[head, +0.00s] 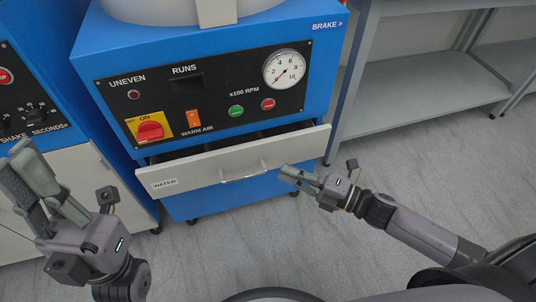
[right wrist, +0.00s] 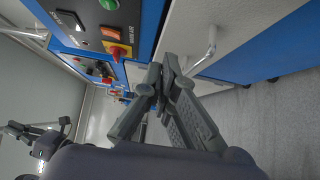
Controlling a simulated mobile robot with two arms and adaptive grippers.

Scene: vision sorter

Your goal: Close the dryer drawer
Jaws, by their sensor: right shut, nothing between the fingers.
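The dryer drawer (head: 205,171) has a white front with a WATER label and stands pulled out from the blue dryer, with a dark gap showing above its front. Its metal bar handle (head: 243,174) is at the middle of the front; the handle also shows in the right wrist view (right wrist: 207,48). My right gripper (head: 285,173) is shut and empty, just in front of the drawer front, right of the handle. Whether it touches the front I cannot tell. My left gripper (head: 24,160) is raised at the left, away from the drawer; its finger gap is unclear.
The dryer's control panel (head: 205,92) with a red knob, buttons and a dial is above the drawer. A blue-and-white shaker cabinet (head: 80,165) stands to the left. A grey metal shelf (head: 415,107) stands at the right. The floor in front of the drawer is clear.

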